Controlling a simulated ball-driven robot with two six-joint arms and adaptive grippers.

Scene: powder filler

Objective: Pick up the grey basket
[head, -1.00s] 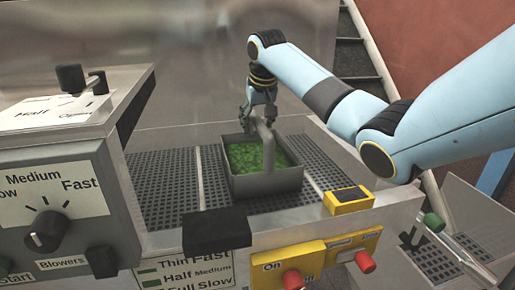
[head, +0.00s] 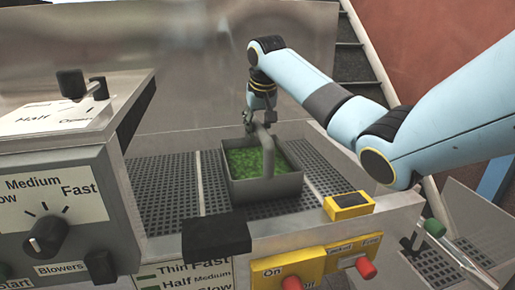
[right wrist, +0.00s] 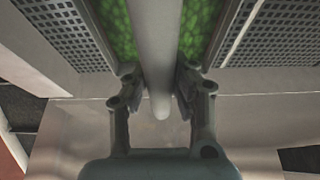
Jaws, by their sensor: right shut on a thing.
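The grey basket (head: 262,188) sits upright on the perforated grate of the machine in the head view, with green contents inside. Its handle arches over the middle. My right gripper (head: 258,124) is at the top of the handle and shut on it. In the right wrist view the handle (right wrist: 156,60) runs between the two fingers of the right gripper (right wrist: 158,95), with green contents showing on both sides. Whether the basket's underside touches the grate is hidden. My left gripper is not in view.
The perforated grate (head: 165,190) lies around the basket. A control box with a dial (head: 47,236) stands at the left. A yellow control panel (head: 300,266) with red knobs is in front. A metal back wall (head: 180,80) stands behind, and stairs (head: 350,60) lie beyond.

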